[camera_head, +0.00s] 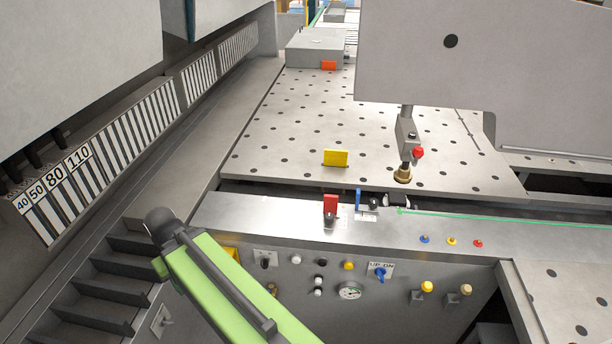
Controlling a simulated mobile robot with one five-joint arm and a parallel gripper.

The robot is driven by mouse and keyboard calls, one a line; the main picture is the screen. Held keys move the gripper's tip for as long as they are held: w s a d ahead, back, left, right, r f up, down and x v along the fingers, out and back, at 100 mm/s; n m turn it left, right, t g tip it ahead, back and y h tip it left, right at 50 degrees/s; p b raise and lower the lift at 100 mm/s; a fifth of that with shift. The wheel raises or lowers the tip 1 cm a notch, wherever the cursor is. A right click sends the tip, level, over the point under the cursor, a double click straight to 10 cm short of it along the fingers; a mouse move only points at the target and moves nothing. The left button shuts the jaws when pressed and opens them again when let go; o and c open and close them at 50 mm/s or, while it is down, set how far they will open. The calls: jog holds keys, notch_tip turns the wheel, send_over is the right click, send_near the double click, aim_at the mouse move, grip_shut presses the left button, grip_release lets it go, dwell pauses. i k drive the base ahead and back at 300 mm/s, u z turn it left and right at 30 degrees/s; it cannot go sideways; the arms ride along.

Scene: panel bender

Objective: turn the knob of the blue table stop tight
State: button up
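The blue table stop (358,197) is a thin upright blue piece at the front edge of the perforated table, seen nearly edge-on. A dark knob (374,203) shows close to its right; I cannot tell from here how tight it is. A red stop (330,203) with a black knob (330,219) stands just to the left. My green arm link rises from the bottom edge to a dark joint at the left. My gripper does not show, and nothing of mine touches the blue stop.
A grey machine head with a red-knobbed post (406,135) overhangs the right. Buttons and a gauge (349,291) cover the front panel.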

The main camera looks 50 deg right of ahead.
aim_at(373, 203)
jog(key=z, duration=0.5)
jog(key=k, duration=0.3)
jog(key=z, duration=1.3)
